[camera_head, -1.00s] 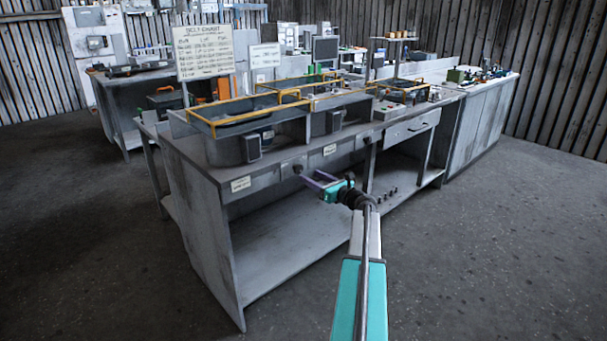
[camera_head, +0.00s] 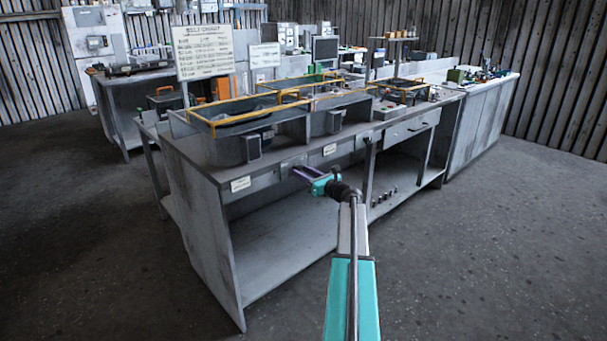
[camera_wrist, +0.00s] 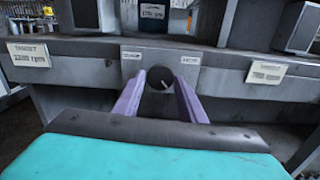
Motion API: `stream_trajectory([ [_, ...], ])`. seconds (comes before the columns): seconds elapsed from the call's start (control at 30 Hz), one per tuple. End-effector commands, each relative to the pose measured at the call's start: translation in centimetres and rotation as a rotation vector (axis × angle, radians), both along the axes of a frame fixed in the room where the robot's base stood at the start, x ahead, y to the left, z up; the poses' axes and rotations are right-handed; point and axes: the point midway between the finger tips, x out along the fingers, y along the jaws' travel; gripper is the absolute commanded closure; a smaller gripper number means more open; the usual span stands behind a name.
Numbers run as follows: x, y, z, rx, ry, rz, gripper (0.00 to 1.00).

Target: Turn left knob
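The left knob (camera_wrist: 159,78) is a dark round dial on the bench's front panel, with a short pale pointer mark towards its lower right. In the head view my gripper hides it. My gripper (camera_head: 297,171) is at the front panel, and its two purple fingers also show in the wrist view (camera_wrist: 159,80). One finger is on each side of the knob, with a narrow gap seeming to show on both sides, so the gripper looks open around it. Whether the fingertips touch the panel cannot be told.
The grey workbench (camera_head: 205,215) carries yellow-rimmed guarded housings (camera_head: 245,112). Paper labels flank the knob, left (camera_wrist: 28,54) and right (camera_wrist: 267,72). A motor-like box (camera_wrist: 302,25) stands above right. The chart sign (camera_head: 203,50) stands behind. The floor in front is clear.

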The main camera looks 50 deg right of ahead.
Motion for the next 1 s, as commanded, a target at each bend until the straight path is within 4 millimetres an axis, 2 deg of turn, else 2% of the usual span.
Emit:
stream_trajectory([
  [0.03,0.00,0.00,0.00,0.000,0.000,0.000,0.72],
  [0.13,-0.01,0.00,0.00,0.000,0.000,0.000,0.89],
  [0.17,-0.01,0.00,0.00,0.000,0.000,0.000,0.89],
  [0.57,-0.03,-0.02,-0.21,-0.058,0.004,0.000,0.89],
  [1.0,-0.06,-0.12,-0.49,-0.357,0.025,0.000,0.89],
])
